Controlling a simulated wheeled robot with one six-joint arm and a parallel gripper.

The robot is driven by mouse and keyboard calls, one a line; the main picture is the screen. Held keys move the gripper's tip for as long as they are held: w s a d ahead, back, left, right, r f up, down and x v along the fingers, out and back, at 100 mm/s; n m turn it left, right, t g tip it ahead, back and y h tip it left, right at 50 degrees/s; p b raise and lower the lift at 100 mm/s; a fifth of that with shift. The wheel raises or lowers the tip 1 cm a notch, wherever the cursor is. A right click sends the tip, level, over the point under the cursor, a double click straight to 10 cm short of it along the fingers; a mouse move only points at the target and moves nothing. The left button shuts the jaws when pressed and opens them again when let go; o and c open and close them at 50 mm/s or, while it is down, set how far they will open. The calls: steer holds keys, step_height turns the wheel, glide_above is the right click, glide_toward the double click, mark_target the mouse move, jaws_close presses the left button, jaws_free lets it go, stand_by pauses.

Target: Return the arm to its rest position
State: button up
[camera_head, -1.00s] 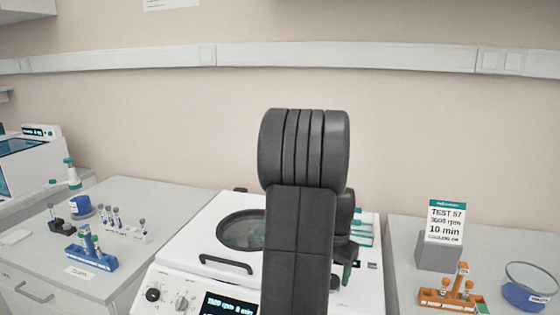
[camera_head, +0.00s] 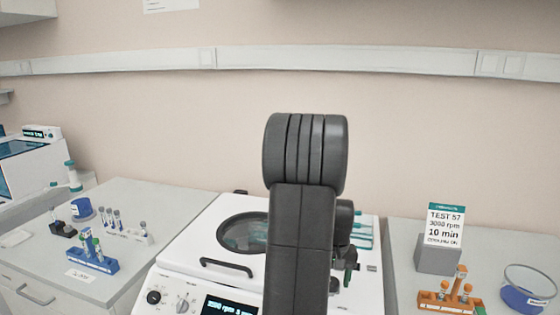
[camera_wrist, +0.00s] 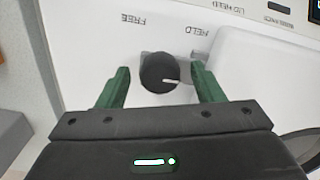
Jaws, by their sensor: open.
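My gripper (camera_wrist: 161,78) shows in the wrist view with two green fingers spread apart. A round black knob (camera_wrist: 157,75) with a white pointer line lies between the fingers in the picture, with a gap on each side. Labels on the white panel beside it read FREE and HELD, upside down. In the head view, my dark arm stands upright in front of the white centrifuge (camera_head: 190,262). It hides the middle and part of the right side of the machine. Only a bit of the green fingers shows behind the arm, to its right.
A blue tube rack (camera_head: 92,261) and a small grey-capped tube row (camera_head: 125,232) stand on the left bench. On the right bench are an orange rack (camera_head: 448,301), a sign on a grey block (camera_head: 438,255) and a blue-based bowl (camera_head: 528,290). Space above the benches is clear.

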steer(key=n+p, duration=0.1)
steer(key=n, duration=0.3)
steer(key=shift+n, duration=0.4)
steer(key=n+p, duration=0.1)
steer(key=n, duration=0.3)
steer(key=shift+n, duration=0.4)
